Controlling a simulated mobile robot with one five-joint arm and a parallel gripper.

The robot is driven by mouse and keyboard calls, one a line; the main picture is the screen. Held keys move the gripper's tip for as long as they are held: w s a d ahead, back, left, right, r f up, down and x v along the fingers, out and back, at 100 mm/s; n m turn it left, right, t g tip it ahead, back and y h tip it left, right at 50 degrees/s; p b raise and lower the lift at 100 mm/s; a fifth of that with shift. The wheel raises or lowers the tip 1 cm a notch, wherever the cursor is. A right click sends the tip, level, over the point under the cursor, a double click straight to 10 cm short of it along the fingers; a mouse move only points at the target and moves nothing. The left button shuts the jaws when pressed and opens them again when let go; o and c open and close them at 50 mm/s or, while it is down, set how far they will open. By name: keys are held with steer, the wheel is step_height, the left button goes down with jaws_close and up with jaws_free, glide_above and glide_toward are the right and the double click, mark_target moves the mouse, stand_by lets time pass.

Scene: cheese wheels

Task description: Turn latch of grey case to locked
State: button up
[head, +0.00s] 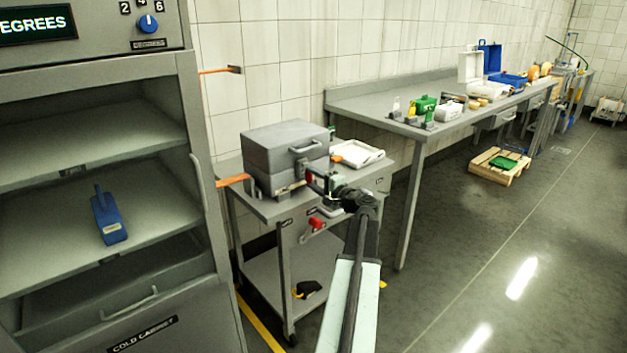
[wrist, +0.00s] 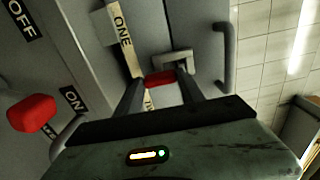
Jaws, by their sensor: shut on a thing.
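My gripper (head: 313,180) is at the lower front of the case. In the wrist view my gripper (wrist: 160,82) is shut on the red-tipped latch (wrist: 159,77), with one finger on each side of it. A pale label (wrist: 123,40) reading "ONE" lies beside the latch, and a grey catch piece (wrist: 178,61) is just beyond. The fingers partly hide the latch and a second label, so I cannot tell its exact angle.
A red knob (wrist: 32,113) stands out near OFF and ON labels on the cart front. A white tray (head: 357,154) lies on the cart right of the case. The cold cabinet (head: 150,325) stands at left.

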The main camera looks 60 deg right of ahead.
steer(key=o, duration=1.4)
steer(key=shift+c, duration=0.2)
steer(key=v, duration=0.7)
steer(key=shift+s+a, duration=0.15)
steer(key=shift+s, duration=0.2)
